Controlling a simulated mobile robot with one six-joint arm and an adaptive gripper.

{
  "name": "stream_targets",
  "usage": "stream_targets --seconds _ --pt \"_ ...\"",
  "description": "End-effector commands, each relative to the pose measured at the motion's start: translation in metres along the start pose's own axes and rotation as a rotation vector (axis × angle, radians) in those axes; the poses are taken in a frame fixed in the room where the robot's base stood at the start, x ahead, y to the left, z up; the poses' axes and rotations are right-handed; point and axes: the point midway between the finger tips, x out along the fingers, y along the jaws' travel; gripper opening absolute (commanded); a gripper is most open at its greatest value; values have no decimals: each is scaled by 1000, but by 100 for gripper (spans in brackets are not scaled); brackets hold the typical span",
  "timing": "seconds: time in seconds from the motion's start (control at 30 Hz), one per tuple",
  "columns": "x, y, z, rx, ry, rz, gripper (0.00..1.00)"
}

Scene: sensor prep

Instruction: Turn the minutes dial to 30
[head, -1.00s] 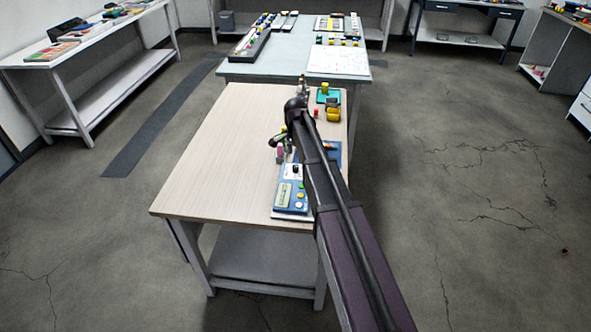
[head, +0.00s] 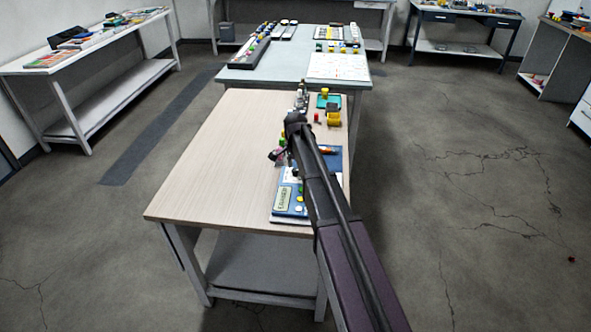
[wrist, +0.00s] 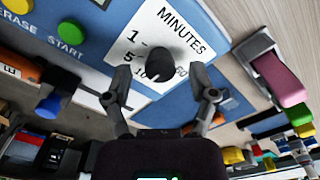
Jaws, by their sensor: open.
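The minutes dial (wrist: 161,68) is a round black knob on a white plate (wrist: 142,40) marked MINUTES, with 1, 5, 10 and 60 readable around it. The knob partly hides the scale, and its exact setting is not clear. The plate sits on a blue panel (wrist: 205,35), which in the head view lies on the near table as a blue device (head: 291,200). My gripper (wrist: 160,73) is open, with one fingertip on either side of the dial in the picture. I cannot tell whether they touch it. In the head view my arm hides the dial.
A pink-handled clamp (wrist: 281,80) stands to the right. Yellow items (head: 333,118) sit farther back on the table (head: 215,170), whose left half is clear.

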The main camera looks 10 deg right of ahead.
Motion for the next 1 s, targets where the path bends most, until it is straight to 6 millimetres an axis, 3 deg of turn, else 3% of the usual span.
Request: stream_targets --seconds 0.13,0.17,0.3,0.4,1.0 --pt "0 0 0 0 0 0 73" --pt "0 0 0 0 0 0 67" --pt "0 0 0 0 0 0 26" --pt "0 0 0 0 0 0 0" --pt "0 0 0 -115 -1 1 0"
